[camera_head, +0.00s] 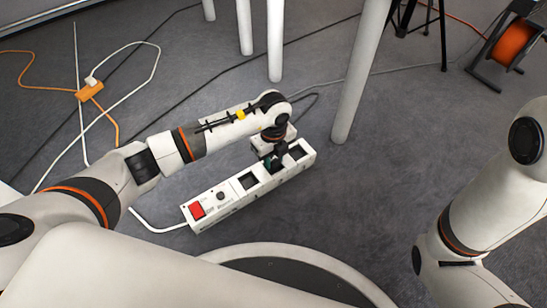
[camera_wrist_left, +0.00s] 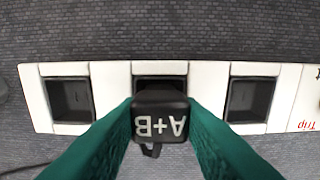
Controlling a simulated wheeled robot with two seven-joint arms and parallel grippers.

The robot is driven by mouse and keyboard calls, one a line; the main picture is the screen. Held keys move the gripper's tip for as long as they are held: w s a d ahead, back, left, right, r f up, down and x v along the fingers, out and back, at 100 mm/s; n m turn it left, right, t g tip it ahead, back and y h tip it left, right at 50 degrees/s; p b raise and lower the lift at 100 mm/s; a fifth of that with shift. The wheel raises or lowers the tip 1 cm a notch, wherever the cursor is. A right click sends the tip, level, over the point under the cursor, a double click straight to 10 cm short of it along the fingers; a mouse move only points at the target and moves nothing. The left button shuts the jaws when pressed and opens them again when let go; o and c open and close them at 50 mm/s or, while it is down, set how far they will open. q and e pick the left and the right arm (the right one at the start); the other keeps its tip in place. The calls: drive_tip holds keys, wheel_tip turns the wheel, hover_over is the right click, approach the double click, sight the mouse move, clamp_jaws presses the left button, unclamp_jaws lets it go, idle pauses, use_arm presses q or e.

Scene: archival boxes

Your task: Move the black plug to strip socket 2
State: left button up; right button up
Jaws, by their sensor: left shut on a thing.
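The white power strip (camera_head: 222,201) lies at a slant on the floor in the head view. In the left wrist view the strip (camera_wrist_left: 110,75) runs across the picture, with a left socket (camera_wrist_left: 70,100), a middle socket (camera_wrist_left: 160,82) and a right socket (camera_wrist_left: 250,98). My left gripper (camera_wrist_left: 160,118) has its green fingers shut on the black plug (camera_wrist_left: 158,122), marked "A+B". The plug covers most of the middle socket; I cannot tell whether it is above it or seated. In the head view my left gripper (camera_head: 272,160) is over the strip. My right gripper is out of view.
The strip's red switch (camera_head: 197,209) is at its near left end. White legs, including a thick one (camera_head: 361,70), stand behind. An orange block (camera_head: 89,92) with cables lies far left, and an orange cable reel (camera_head: 513,42) stands far right. Floor right of the strip is clear.

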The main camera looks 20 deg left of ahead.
sight(274, 158)
use_arm(q)
drive_tip(key=shift+f, duration=0.15)
drive_tip(key=o, duration=1)
wheel_tip(274, 158, up, 12)
drive_tip(key=p, duration=0.9)
drive_tip(key=shift+r+p, duration=0.2)
drive_tip(key=shift+p, duration=0.15)
